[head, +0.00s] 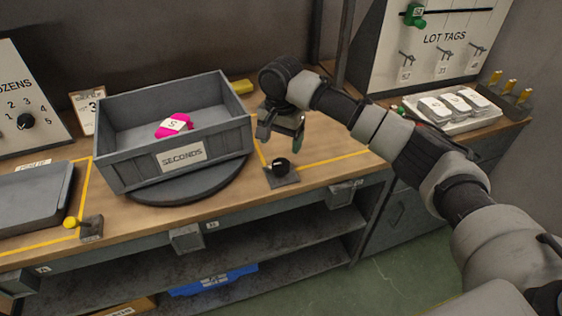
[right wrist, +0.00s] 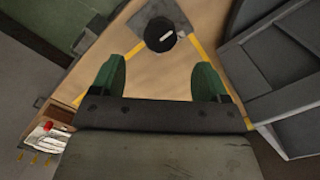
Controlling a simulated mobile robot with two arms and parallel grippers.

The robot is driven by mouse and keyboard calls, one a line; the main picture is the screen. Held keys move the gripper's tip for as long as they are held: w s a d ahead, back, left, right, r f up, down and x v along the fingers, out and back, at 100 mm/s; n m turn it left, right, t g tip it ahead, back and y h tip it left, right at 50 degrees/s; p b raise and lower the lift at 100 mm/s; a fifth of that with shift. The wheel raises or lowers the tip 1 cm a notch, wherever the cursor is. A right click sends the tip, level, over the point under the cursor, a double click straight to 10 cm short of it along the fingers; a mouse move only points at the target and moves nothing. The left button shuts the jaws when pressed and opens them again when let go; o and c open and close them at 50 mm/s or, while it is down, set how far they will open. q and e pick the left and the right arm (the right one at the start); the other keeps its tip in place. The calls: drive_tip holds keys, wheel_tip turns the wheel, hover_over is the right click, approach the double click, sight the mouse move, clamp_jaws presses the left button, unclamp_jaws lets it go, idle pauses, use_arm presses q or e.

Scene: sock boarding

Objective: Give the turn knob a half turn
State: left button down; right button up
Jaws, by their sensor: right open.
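The turn knob (head: 281,166) is a short black cylinder on a grey square plate (head: 286,181) near the bench's front edge. In the right wrist view the knob (right wrist: 160,34) sits at the top middle, with a pale mark on its top. My right gripper (head: 283,133) is open and empty, above and slightly behind the knob in the head view. Its green fingertips (right wrist: 160,80) are wide apart in the right wrist view, with bare bench between them and the knob beyond them. The knob is apart from both fingers. My left gripper is not in view.
A grey box labelled SECONDS (head: 207,137) holds a pink bundle (head: 172,126) and stands on a dark round turntable (head: 190,189), left of the knob. A yellow knob (head: 71,222) and grey tray (head: 33,198) are farther left. The bench right of the knob is clear.

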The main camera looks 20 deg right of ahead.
sight(281, 163)
wheel_tip(281, 163, down, 8)
drive_tip(key=shift+r, duration=0.1)
drive_tip(key=shift+c, duration=0.3)
